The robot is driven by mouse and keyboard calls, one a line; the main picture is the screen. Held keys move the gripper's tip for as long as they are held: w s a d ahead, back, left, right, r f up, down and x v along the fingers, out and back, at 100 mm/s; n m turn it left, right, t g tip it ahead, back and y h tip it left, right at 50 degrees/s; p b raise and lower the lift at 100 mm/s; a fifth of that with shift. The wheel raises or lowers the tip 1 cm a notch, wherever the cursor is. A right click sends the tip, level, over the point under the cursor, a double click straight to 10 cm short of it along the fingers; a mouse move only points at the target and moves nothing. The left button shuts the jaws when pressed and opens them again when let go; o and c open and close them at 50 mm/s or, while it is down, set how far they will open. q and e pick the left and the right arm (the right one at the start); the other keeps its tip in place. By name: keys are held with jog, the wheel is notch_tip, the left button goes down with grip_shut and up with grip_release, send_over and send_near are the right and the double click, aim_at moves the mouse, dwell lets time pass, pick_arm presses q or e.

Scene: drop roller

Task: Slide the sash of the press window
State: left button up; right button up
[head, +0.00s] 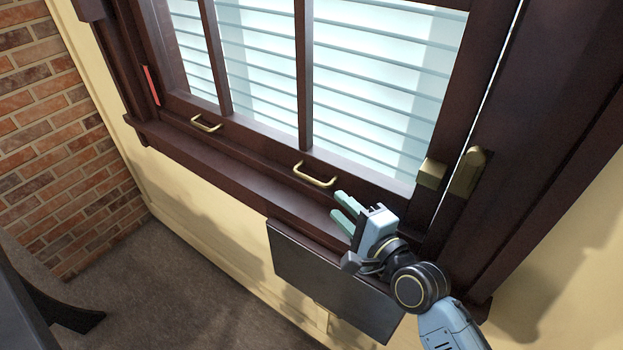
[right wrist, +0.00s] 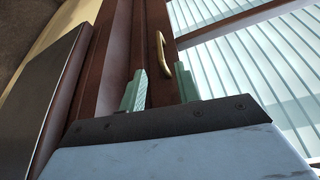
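The window sash (head: 262,141) is dark brown wood with muntins over bright panes, and its bottom rail sits low near the sill (head: 215,162). Two brass handles are on that rail: a left handle (head: 206,125) and a right handle (head: 314,177). My right gripper (head: 340,209) is open and empty, just below and right of the right handle. In the right wrist view the right handle (right wrist: 162,52) stands ahead of the two green fingers (right wrist: 161,88), apart from them. My left gripper is not in view.
Brass latch pieces (head: 465,172) sit on the right frame and sash edge. A red strip (head: 151,86) marks the left jamb. A dark panel (head: 325,280) juts out below the sill.

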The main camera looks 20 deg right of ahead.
aim_at(317, 185)
jog(key=x, duration=1.1)
jog(key=shift+w+a+f, duration=0.1)
jog(key=shift+w, duration=0.05)
grip_shut()
